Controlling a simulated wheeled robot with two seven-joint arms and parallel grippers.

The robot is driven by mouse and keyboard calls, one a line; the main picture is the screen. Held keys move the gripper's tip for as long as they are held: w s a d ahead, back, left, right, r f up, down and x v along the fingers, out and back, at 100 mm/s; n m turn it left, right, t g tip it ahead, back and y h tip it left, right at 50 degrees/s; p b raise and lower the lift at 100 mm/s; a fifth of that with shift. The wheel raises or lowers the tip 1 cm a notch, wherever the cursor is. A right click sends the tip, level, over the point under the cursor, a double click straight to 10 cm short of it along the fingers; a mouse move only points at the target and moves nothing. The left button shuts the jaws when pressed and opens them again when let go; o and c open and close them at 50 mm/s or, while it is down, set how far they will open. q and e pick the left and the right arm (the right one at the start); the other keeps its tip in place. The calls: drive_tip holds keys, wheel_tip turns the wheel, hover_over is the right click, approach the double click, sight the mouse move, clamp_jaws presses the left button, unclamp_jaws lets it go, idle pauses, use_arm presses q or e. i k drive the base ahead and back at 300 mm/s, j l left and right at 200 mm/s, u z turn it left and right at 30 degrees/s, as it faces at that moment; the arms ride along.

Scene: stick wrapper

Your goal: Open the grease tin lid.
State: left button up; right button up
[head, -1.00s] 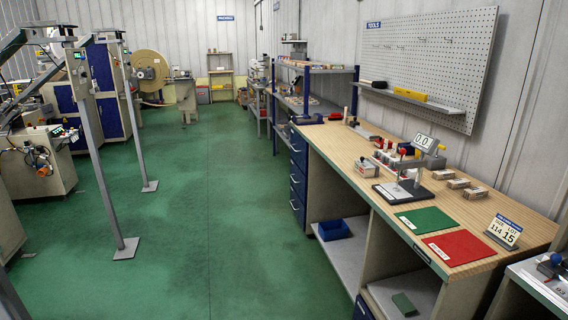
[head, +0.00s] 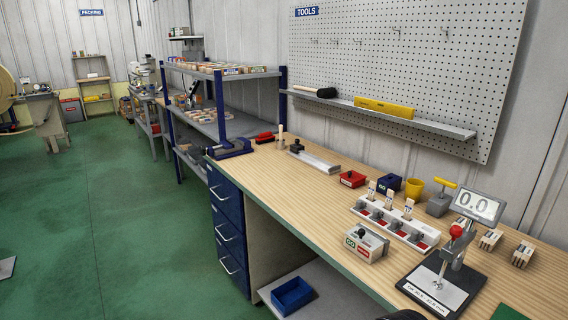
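I cannot pick out a grease tin or its lid for sure in the head view. Small containers stand on the wooden workbench (head: 300,205): a red box (head: 352,179), a blue box with a dark top (head: 390,184) and a yellow cup (head: 414,187). They are too small to tell whether any has a lid. Neither of my grippers can be made out. A small dark shape at the bottom edge is cut off, and I cannot tell what it is.
A gauge with a 0.0 display (head: 478,207), a white rack with several stations (head: 395,222) and a box with a black knob (head: 367,246) stand on the bench. A blue vise (head: 231,149) is at its far end.

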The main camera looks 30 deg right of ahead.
sight(353, 176)
drive_tip(key=i+j+z, duration=0.2)
drive_tip(key=i, duration=0.85)
drive_tip(key=i+l+z, duration=0.1)
drive_tip(key=i+z, duration=0.2)
drive_tip(key=z, duration=0.15)
drive_tip(key=i+z, duration=0.3)
drive_tip(key=z, duration=0.2)
drive_tip(key=i+j+z, duration=0.1)
drive_tip(key=i+z, duration=0.2)
drive_tip(key=z, duration=0.15)
drive_tip(key=i+z, duration=0.55)
drive_tip(key=i+l, duration=0.05)
drive_tip(key=i, duration=0.05)
